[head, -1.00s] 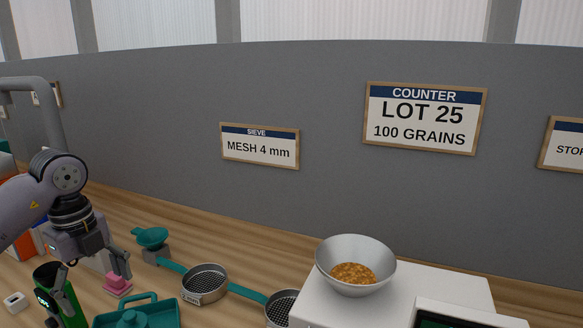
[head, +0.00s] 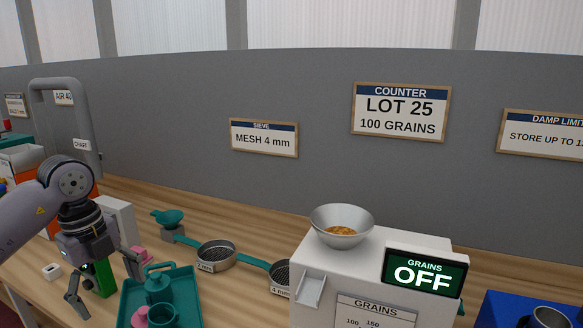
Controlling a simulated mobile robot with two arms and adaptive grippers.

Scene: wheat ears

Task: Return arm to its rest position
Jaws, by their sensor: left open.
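My left gripper (head: 103,286) hangs at the left of the head view, fingers spread apart with no object seen between them. It is above the left part of the wooden bench, left of the teal tray (head: 188,290). A green object (head: 104,277) shows behind it, partly hidden by the fingers. My right gripper is not in the picture.
A white grain counter (head: 325,268) reading OFF carries a metal bowl (head: 341,231) with grain. Two sieves (head: 216,258) and a teal scoop-like item (head: 168,219) stand behind the tray. A blue box (head: 500,312) is at the right. A grey pipe frame (head: 88,100) rises at the left.

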